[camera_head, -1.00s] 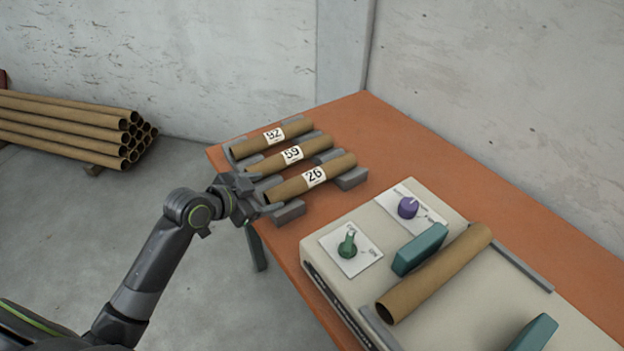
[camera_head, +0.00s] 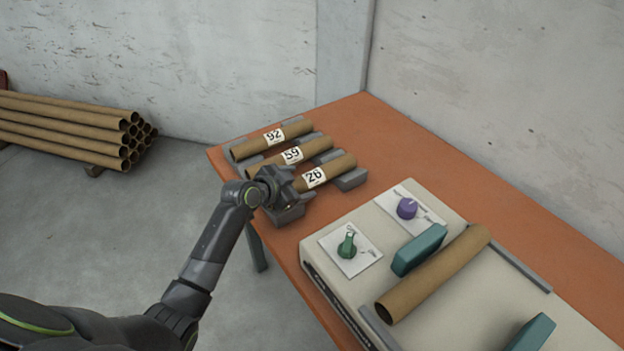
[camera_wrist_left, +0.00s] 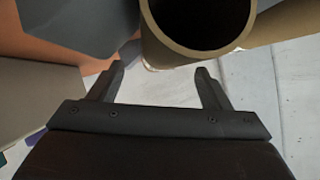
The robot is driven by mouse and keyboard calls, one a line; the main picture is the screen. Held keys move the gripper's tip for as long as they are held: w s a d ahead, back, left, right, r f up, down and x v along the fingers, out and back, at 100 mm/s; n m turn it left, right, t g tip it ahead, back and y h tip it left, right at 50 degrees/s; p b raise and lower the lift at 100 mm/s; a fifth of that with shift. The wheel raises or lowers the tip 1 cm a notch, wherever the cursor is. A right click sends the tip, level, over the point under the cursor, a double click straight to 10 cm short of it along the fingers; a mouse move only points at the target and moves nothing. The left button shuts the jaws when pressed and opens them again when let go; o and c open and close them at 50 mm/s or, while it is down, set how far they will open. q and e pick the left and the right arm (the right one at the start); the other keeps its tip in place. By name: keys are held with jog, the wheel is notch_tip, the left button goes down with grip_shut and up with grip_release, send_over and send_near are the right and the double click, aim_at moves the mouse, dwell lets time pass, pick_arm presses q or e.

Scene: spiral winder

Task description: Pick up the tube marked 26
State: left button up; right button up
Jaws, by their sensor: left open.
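The tube marked 26 (camera_head: 330,172) is a brown cardboard tube lying on grey supports, nearest of three labelled tubes on the orange table. My left gripper (camera_head: 284,187) is at its near-left end and hides that end in the head view. In the left wrist view a tube's open round end (camera_wrist_left: 198,22) shows large at the top, just beyond the fingers. My left gripper's two fingers (camera_wrist_left: 160,82) are apart with nothing between them. I cannot tell whether the gripper touches the tube. My right gripper is not in view.
The tubes marked 59 (camera_head: 312,149) and 92 (camera_head: 290,131) lie behind it on supports (camera_head: 352,179). A beige machine (camera_head: 450,225) with knobs and another tube (camera_head: 435,272) stands to the right. Stacked tubes (camera_head: 70,130) lie on the floor at left.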

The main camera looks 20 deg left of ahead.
aim_at(308, 179)
pick_arm(q)
jog(key=shift+r+x, duration=0.1)
jog(key=shift+x, duration=1.1)
jog(key=shift+r+x, duration=0.15)
jog(key=shift+x, duration=1.1)
jog(key=shift+d, duration=0.15)
jog(key=c, duration=1.1)
